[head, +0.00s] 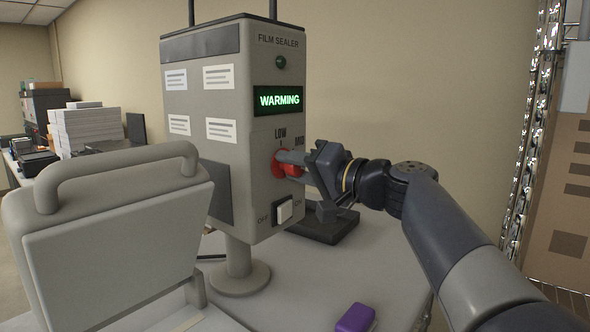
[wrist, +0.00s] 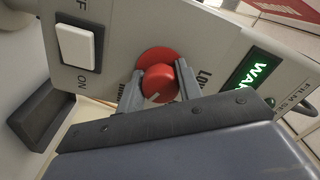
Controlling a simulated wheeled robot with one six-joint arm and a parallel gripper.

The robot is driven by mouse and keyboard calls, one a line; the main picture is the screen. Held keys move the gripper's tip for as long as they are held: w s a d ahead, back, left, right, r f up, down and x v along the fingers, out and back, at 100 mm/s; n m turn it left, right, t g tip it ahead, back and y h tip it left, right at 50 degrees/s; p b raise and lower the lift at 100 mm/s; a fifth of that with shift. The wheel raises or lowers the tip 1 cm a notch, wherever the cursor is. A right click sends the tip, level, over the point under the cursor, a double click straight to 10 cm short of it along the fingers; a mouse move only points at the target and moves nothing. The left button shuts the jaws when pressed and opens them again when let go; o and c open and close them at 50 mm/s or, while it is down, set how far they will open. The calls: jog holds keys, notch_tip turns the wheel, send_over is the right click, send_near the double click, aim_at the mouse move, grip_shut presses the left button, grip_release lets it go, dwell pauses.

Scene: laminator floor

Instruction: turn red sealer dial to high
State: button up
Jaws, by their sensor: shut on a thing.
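The red dial (head: 279,164) is on the front of the grey film sealer (head: 205,103). The labels LOW and MID show by it in the head view; the HIGH label is hidden behind my gripper. My gripper (head: 290,160) is shut on the dial, one finger on each side of its knob. In the wrist view the red dial (wrist: 158,84) sits between the fingertips (wrist: 160,82), with a light mark on the knob's face. Which label that mark points to, I cannot tell. The sealer's green screen (head: 279,99) reads WARMING.
A white OFF/ON rocker switch (head: 284,211) sits below the dial. A grey lidded machine (head: 110,225) stands at the left front. A purple block (head: 356,318) lies on the table. Stacks of paper (head: 90,128) stand at the back left. Wire shelving stands at the right.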

jog(key=shift+m, duration=0.7)
jog(key=o, duration=1)
jog(key=shift+d, duration=0.1)
jog(key=b+v, duration=0.2)
jog(key=v, duration=0.8)
jog(key=shift+s+d, duration=0.25)
jog(key=shift+s, duration=0.05)
jog(key=shift+a, duration=0.1)
